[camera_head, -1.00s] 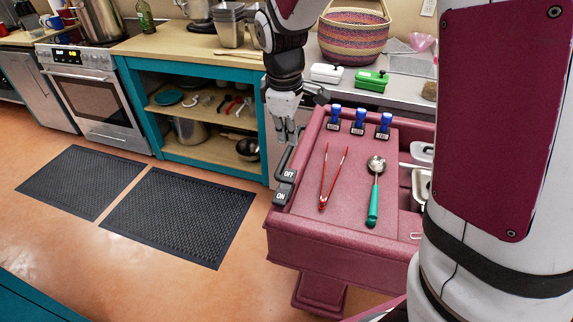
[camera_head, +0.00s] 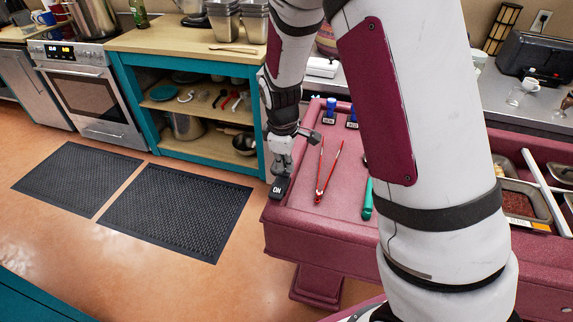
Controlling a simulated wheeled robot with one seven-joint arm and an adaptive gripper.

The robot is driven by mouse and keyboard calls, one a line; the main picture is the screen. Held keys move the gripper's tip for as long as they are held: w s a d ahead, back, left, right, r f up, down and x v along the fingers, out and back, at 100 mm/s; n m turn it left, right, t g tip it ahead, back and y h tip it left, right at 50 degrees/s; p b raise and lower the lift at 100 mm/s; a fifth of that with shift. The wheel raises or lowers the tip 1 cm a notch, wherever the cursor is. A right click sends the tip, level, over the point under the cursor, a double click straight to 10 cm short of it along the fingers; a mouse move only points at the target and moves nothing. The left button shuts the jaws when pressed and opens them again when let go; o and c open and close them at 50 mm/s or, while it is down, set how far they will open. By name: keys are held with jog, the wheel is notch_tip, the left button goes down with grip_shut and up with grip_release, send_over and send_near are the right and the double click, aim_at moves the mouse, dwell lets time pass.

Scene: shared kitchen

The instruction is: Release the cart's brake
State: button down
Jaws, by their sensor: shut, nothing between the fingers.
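The maroon cart (camera_head: 325,228) stands at centre right, partly hidden behind my arm. Its dark brake pedal (camera_head: 278,189) sits at the cart's left edge, with the ON end showing. The OFF end is covered by my gripper. My gripper (camera_head: 281,174) is shut and empty, pointing down right at the far part of the pedal. I cannot tell whether the fingertips touch it.
Red tongs (camera_head: 320,190) and a green-handled scoop (camera_head: 367,200) lie on the cart top, close right of my gripper. Blue-topped stamps (camera_head: 331,108) stand behind. Black floor mats (camera_head: 178,210) lie left, with open floor around them.

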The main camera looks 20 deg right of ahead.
jog(key=shift+w+f, duration=0.1)
jog(key=shift+f, duration=0.45)
jog(key=shift+w+d+f+b, duration=0.25)
jog(key=shift+f+b, duration=0.2)
jog(key=shift+b, duration=0.2)
jog(key=shift+w+d+f+g+y+b, duration=0.15)
jog(key=shift+f+g+y+b, duration=0.2)
jog(key=shift+g+b, duration=0.25)
jog(key=shift+g+y+b, duration=0.35)
jog(key=shift+g, duration=0.05)
jog(key=shift+f, duration=0.15)
